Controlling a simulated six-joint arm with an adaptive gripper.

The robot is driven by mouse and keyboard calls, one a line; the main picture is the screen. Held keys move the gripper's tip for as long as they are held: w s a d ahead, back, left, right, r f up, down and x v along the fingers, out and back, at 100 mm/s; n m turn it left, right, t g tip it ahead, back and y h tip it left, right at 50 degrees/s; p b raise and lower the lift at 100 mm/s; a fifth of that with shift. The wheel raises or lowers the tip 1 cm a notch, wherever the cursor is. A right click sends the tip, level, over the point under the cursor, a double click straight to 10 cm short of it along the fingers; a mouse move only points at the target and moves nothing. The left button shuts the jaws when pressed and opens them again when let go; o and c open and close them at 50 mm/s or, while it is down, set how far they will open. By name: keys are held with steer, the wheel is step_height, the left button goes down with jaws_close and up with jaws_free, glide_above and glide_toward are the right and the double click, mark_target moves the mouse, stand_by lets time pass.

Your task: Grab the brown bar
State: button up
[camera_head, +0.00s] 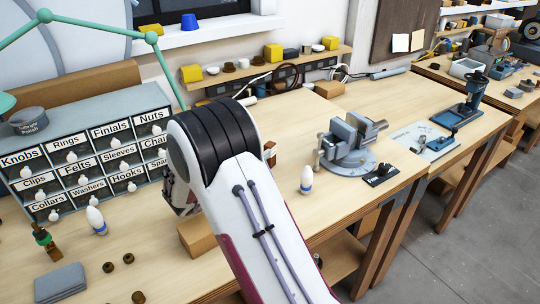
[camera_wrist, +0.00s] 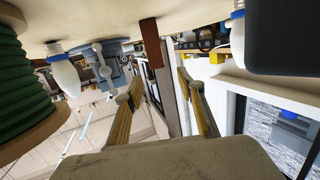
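The brown bar (camera_wrist: 151,45) stands upright on the bench, which appears upside down at the top of the wrist view. In the head view, a small brown piece (camera_head: 271,153) shows just right of my arm and looks like the same bar, mostly hidden. My gripper (camera_wrist: 159,78) is open, with its two yellowish fingers apart. The bar lies ahead of the fingertips, roughly between them in the picture. No contact shows. In the head view my arm hides the fingers.
In the wrist view, a green spool (camera_wrist: 28,80) and a white bulb (camera_wrist: 65,72) are left, near a vise (camera_wrist: 103,55).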

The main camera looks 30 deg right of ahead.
steer(key=shift+x, duration=1.25)
steer(key=shift+d, duration=0.1)
steer(key=shift+x, duration=2.55)
steer(key=shift+s+f, duration=0.15)
jaws_close()
